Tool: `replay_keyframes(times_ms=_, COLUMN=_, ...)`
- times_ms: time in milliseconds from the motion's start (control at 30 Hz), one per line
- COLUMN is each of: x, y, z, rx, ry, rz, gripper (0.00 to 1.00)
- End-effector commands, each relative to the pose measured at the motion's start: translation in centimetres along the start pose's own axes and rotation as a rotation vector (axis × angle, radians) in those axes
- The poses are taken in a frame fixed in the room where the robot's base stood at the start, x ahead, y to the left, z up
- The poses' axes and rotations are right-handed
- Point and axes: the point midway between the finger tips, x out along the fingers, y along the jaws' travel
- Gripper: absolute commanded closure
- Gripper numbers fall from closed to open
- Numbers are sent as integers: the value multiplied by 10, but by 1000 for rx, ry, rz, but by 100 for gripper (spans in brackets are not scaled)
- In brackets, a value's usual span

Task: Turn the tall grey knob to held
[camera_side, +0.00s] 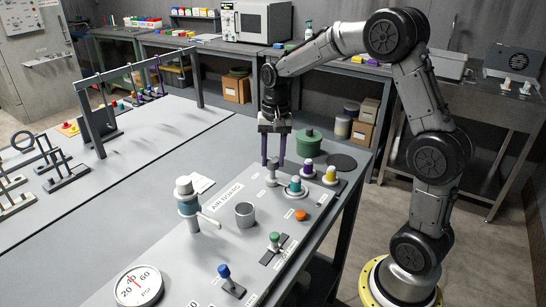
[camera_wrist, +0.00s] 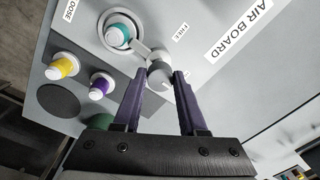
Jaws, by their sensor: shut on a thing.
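The tall grey knob (camera_side: 271,178) stands on the air board (camera_side: 222,215), below my gripper in the side view. My gripper (camera_side: 273,163) points down, with its two purple fingers at the knob's top. In the wrist view the knob (camera_wrist: 159,77) sits between the tips of my gripper (camera_wrist: 160,73), which is shut on it. A grey arm runs from the knob to a ring around the teal knob with a white cap (camera_wrist: 119,36). A FREE label (camera_wrist: 182,32) lies beside the knob. I cannot read a held label; the fingers hide part of the board there.
White-capped purple (camera_side: 308,168) and yellow (camera_side: 330,175) knobs stand close to the right. A green canister (camera_side: 309,143) is behind.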

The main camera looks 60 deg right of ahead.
Motion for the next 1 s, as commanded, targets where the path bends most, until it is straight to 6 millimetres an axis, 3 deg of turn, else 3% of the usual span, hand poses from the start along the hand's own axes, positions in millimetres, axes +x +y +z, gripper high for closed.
replay_keyframes(times_ms=300, x=-2, y=-1, z=-1, rx=4, ry=5, rz=-5, gripper=100)
replay_keyframes(times_ms=333, x=-2, y=-1, z=-1, rx=4, ry=5, rz=-5, gripper=55)
replay_keyframes(times_ms=500, x=-2, y=-1, z=-1, rx=4, ry=3, rz=-4, gripper=29)
replay_keyframes(times_ms=800, x=-2, y=0, z=0, rx=2, ry=1, rz=-2, gripper=29)
replay_keyframes(times_ms=1000, x=-24, y=-1, z=-1, rx=2, ry=4, rz=-4, gripper=29)
